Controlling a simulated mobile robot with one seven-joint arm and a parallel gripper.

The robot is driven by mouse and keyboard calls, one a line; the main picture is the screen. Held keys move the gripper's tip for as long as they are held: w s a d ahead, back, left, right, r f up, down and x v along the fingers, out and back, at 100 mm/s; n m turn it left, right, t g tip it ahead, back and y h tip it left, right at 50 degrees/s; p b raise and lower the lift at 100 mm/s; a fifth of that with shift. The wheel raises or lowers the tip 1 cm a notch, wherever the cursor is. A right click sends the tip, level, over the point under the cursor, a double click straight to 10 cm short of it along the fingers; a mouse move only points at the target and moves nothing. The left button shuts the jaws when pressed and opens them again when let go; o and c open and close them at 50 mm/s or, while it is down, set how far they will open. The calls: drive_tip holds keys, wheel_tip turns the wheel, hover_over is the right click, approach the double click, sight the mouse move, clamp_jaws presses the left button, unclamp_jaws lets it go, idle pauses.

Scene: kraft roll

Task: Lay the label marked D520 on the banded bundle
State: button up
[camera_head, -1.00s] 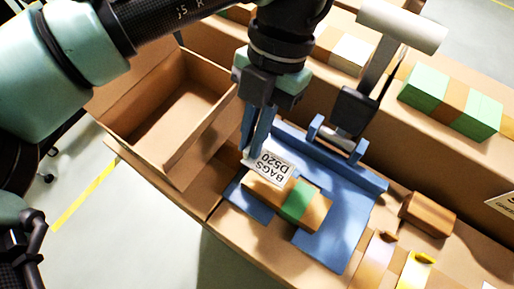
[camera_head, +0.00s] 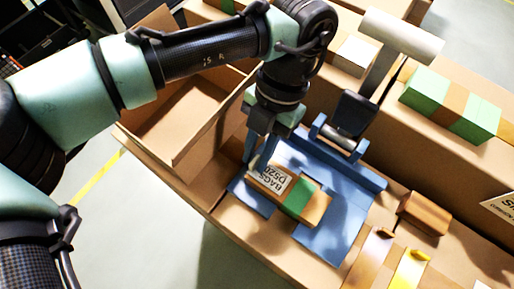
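The white label (camera_head: 270,180) marked "BAGS D520" lies along the left part of the banded bundle (camera_head: 317,210), flat on its top or just above it. The bundle is a brown block with a green band (camera_head: 299,197), resting on a blue plate (camera_head: 345,225). The label is left of the green band. My gripper (camera_head: 255,165) points down with its blue fingertips at the label's left end. Whether the fingers still pinch the label's edge is too small to tell.
An open cardboard box (camera_head: 190,120) stands left of my gripper. A roller on a blue stand (camera_head: 345,140) is behind the bundle. A brown block (camera_head: 425,213) and yellow tape (camera_head: 410,270) lie to the right. A green banded stack (camera_head: 450,105) is at the back right.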

drive_tip(key=shift+o, duration=0.6)
drive_tip(key=shift+r, duration=0.2)
drive_tip(key=shift+w+d+r, duration=0.1)
drive_tip(key=shift+w+r, duration=0.1)
drive_tip(key=shift+r, duration=0.05)
drive_tip(key=b+v, duration=0.2)
drive_tip(key=v, duration=0.9)
drive_tip(key=shift+r+b, duration=0.2)
drive_tip(key=shift+b, duration=0.2)
drive_tip(key=shift+s, duration=0.1)
